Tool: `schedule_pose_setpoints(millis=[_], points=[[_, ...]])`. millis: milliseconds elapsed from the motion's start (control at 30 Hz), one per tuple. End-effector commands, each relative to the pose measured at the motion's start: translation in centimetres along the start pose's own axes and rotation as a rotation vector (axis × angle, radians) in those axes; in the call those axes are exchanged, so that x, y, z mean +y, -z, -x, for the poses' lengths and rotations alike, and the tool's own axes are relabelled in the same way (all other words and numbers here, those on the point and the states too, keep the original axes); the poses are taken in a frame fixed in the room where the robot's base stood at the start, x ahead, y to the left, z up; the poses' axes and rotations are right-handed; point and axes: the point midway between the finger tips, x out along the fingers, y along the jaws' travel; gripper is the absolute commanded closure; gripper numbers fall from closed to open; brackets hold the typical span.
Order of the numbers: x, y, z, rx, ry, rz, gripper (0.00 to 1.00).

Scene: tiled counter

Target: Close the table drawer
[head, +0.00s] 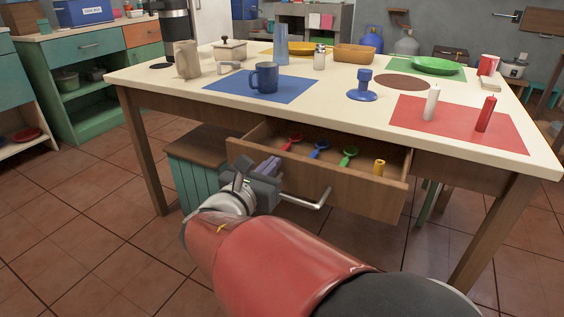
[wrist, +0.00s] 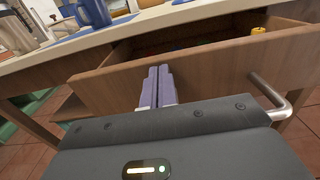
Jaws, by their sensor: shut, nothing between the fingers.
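The wooden table drawer (head: 345,187) is pulled out from under the cream tabletop in the head view. It holds a red, a blue and a green spoon-like item and a small yellow item. A metal bar handle (head: 312,200) is on its front, and it also shows in the wrist view (wrist: 272,97). My gripper (head: 268,166) is at the left part of the drawer front, left of the handle. In the wrist view its purple fingers (wrist: 158,86) are together and empty, up against or just before the drawer front (wrist: 205,75); I cannot tell if they touch.
The tabletop (head: 335,88) carries a blue mug (head: 265,77), a blue candle holder (head: 362,86), white and red candles, a green plate (head: 436,65) and more. A teal stool-like box (head: 195,165) stands under the table at left. Table legs flank the drawer; tiled floor is open at left.

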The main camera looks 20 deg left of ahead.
Motion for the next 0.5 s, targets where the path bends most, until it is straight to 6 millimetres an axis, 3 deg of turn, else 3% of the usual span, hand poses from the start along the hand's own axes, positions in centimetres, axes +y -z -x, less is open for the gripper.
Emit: schedule_pose_setpoints(millis=[500], points=[[-0.2, 0.0, -12.5, -0.001, 0.006, 0.002, 1.0]])
